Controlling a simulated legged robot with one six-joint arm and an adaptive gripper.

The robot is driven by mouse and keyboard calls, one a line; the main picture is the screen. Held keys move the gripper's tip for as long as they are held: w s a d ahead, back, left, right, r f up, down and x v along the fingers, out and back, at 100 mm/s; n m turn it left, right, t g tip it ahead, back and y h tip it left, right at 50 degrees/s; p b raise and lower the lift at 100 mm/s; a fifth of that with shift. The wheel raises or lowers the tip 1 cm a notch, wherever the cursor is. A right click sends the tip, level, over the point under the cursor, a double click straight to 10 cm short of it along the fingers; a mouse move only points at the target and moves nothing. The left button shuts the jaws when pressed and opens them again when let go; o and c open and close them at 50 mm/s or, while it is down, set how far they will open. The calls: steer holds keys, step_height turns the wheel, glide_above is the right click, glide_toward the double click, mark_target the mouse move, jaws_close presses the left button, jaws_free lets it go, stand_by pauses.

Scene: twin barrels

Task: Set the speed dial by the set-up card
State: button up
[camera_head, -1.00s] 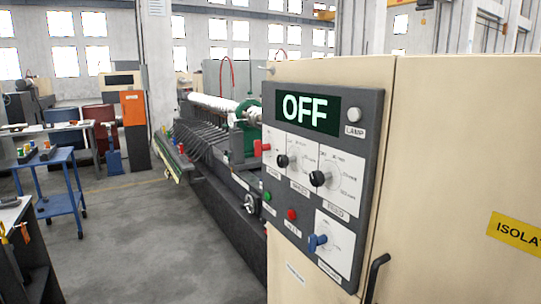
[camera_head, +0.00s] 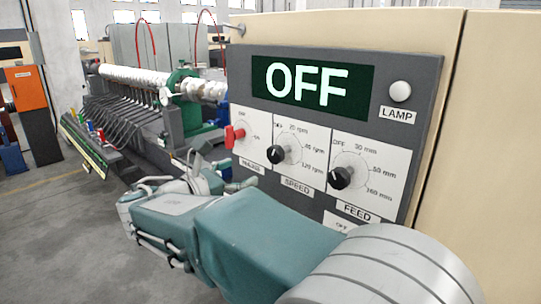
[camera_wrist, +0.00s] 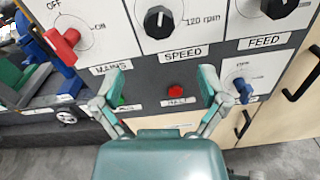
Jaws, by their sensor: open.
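The speed dial is a black knob (camera_head: 276,155) on a white plate labelled SPEED, marked OFF, 20 rpm and higher values up to 120 rpm. It also shows at the top of the wrist view (camera_wrist: 159,21). Its exact pointer setting is too small to tell. The display (camera_head: 312,87) above reads OFF. My gripper (camera_wrist: 165,72) is open and empty, its fingers spread below the speed dial, apart from it. In the head view my gripper (camera_head: 220,172) is left of and below the dial, partly hidden by my arm. I cannot make out a set-up card.
The red MAINS knob (camera_wrist: 63,42) is left of the speed dial and the black FEED knob (camera_head: 340,177) right. A lathe-like machine (camera_head: 150,85) stretches away at left.

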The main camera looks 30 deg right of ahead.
mark_target(272, 156)
steer(key=x, duration=1)
steer(key=shift+w+d+r, duration=0.15)
steer(key=shift+d, duration=0.2)
steer(key=c, duration=1.1)
